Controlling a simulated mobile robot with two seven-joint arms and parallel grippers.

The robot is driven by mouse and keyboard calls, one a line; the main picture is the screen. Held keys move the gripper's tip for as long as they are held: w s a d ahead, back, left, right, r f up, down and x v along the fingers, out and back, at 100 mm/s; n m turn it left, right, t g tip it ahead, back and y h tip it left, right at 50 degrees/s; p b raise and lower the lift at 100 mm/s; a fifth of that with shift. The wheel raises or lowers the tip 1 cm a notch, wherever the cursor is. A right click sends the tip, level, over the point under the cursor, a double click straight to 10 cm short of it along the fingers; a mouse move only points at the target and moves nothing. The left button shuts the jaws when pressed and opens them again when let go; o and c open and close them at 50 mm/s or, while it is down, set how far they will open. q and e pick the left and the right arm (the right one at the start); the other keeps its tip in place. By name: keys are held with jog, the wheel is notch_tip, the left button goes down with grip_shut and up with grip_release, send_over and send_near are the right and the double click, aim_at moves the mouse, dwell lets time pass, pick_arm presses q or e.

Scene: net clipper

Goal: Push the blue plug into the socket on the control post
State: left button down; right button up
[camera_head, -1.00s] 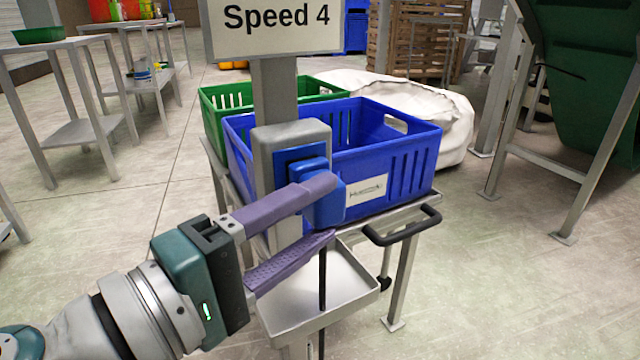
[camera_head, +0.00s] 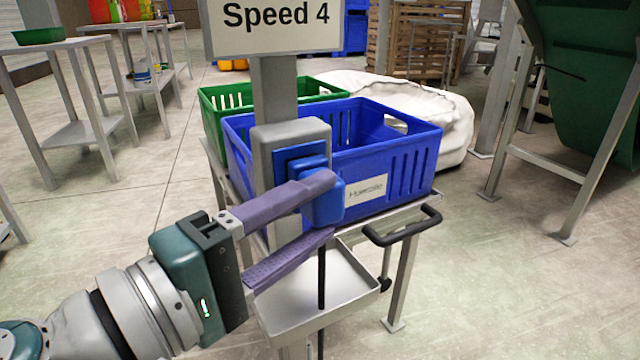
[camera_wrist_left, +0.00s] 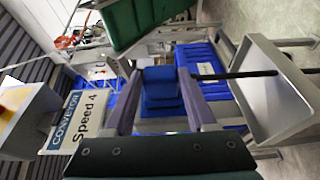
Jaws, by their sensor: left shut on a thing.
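The blue plug (camera_head: 325,200) is between the purple fingers of my left gripper (camera_head: 322,205), which is shut on it. A dark cable hangs down from the plug. The plug is right in front of the blue socket (camera_head: 290,157) on the grey control post (camera_head: 274,95); whether it is fully seated I cannot tell. The fingers hide part of the plug and the socket's lower part. In the left wrist view the plug (camera_wrist_left: 162,88) shows between the two fingers. My right gripper is in neither view.
A blue crate (camera_head: 405,165) and a green crate (camera_head: 212,98) stand on a cart behind the post. A metal tray (camera_head: 350,290) sits below the gripper, and a black handle (camera_head: 405,235) juts out at right. A "Speed 4" sign (camera_head: 275,28) tops the post.

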pick_arm(q)
jog(key=shift+w+a, duration=0.2)
jog(key=shift+w, duration=0.15)
jog(key=shift+c, duration=0.6)
grip_release()
jog(key=shift+a, duration=0.1)
jog(key=v, duration=0.9)
jog(key=shift+s+a, duration=0.25)
jog(key=shift+s, duration=0.05)
